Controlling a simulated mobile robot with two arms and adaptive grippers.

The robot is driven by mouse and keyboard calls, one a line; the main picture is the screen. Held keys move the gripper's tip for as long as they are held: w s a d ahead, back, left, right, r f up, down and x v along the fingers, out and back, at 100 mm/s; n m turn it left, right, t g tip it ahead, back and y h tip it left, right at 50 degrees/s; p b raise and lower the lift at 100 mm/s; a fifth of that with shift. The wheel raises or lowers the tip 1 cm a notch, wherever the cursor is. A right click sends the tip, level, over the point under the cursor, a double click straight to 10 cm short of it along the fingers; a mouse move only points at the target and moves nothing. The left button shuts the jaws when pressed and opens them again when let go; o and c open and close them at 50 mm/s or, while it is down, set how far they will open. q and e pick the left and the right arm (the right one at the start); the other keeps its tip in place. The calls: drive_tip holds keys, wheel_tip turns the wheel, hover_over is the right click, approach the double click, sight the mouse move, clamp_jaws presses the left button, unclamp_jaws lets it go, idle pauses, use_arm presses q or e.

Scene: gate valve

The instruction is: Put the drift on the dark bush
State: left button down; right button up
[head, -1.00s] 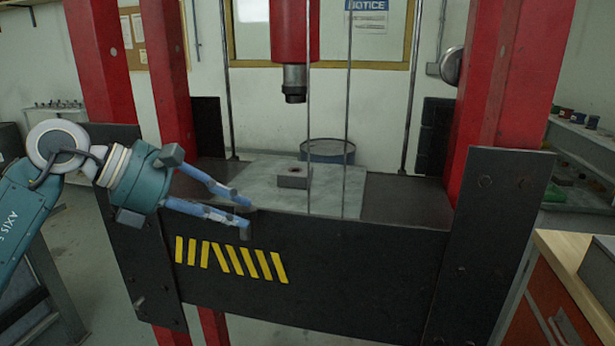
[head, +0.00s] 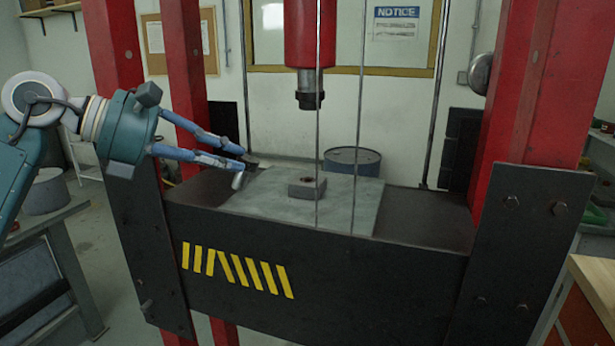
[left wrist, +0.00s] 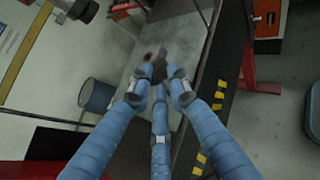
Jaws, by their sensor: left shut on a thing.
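My left gripper (head: 244,171) comes in from the left over the left end of the press bed. In the left wrist view its blue fingers (left wrist: 158,76) close around a small grey-dark piece, likely the drift (left wrist: 165,56), mostly hidden by the fingertips. A low grey block (head: 305,188) with a dark round spot in its top, likely the dark bush (head: 307,180), sits on the grey plate (head: 345,211). The gripper is left of the block and apart from it. My right gripper is in neither view.
The red press ram (head: 310,88) hangs above the block. Thin vertical rods (head: 357,120) stand in front of and beside it. Red posts (head: 187,90) flank the bed. A blue drum (head: 352,161) stands behind. The plate around the block is clear.

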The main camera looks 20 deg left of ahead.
use_arm(q)
drive_tip(key=shift+w+f+t+h+p, duration=0.2)
drive_tip(key=shift+t+h+p, duration=0.3)
drive_tip(key=shift+h, duration=0.5)
drive_tip(key=shift+a+n+t+h+p, duration=0.5)
drive_tip(key=shift+a+t+p, duration=0.75)
drive_tip(key=shift+a, duration=1.25)
drive_tip(key=p+x, duration=0.3)
drive_tip(key=x, duration=0.2)
drive_tip(key=p+x, duration=0.3)
drive_tip(key=x, duration=0.3)
drive_tip(key=p+x, duration=0.3)
drive_tip(key=x, duration=0.3)
drive_tip(key=shift+d+r+p, duration=0.15)
drive_tip(key=shift+r+p, duration=0.15)
drive_tip(key=shift+p, duration=0.1)
wheel_tip(320, 180, down, 3)
drive_tip(key=shift+r+p, duration=0.25)
drive_tip(key=shift+p, duration=0.25)
drive_tip(key=shift+f, duration=0.25)
drive_tip(key=shift+s, duration=0.1)
